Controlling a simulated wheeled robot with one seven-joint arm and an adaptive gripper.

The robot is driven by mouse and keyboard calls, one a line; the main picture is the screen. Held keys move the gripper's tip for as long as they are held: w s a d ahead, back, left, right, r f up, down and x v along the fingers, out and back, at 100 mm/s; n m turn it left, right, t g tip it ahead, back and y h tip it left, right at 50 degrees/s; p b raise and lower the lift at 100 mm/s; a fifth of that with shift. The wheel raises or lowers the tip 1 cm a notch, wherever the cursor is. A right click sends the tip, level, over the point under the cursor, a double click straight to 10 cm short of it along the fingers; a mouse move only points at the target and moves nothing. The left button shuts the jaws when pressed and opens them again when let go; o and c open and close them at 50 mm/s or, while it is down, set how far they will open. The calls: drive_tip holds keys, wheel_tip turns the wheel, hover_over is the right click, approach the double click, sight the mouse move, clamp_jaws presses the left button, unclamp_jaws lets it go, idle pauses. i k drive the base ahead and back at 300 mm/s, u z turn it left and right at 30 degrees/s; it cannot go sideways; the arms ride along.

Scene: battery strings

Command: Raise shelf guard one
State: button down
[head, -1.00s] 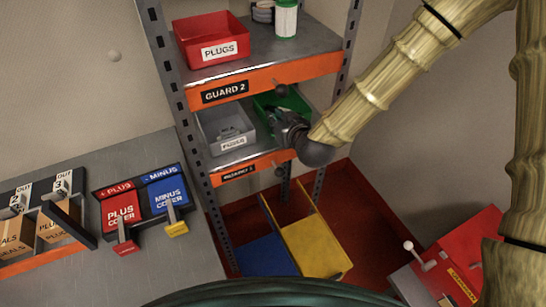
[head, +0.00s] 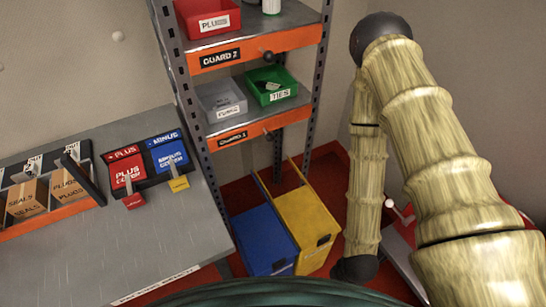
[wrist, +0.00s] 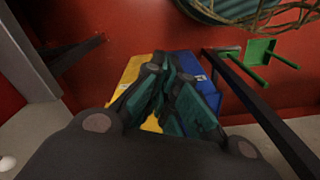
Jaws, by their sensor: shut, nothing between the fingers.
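Shelf guard one is the orange bar labelled GUARD 1 (head: 232,138), running along the front edge of the lower shelf in the head view. A dark round knob (head: 268,133) sits on it right of the label. The bar lies at shelf-edge level, below the bins. In the wrist view, my gripper (wrist: 168,68) has its dark green fingers together and empty, with the yellow bin (wrist: 132,72) and blue bin (wrist: 187,68) beyond. In the head view my arm hangs down right of the shelf, its low end beside the yellow bin; the fingers do not show there.
The shelf holds a grey bin (head: 222,103) and a green TIES bin (head: 272,87). Guard 2 (head: 250,51) is above, under a red PLUGS bin (head: 208,17). The bench (head: 130,245) with covers stands left. Dark bars (wrist: 262,115) cross the wrist view.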

sight(248, 132)
drive_tip(key=u, duration=1)
drive_tip(key=k, duration=0.85)
drive_tip(key=z, duration=0.85)
drive_tip(key=i, duration=0.5)
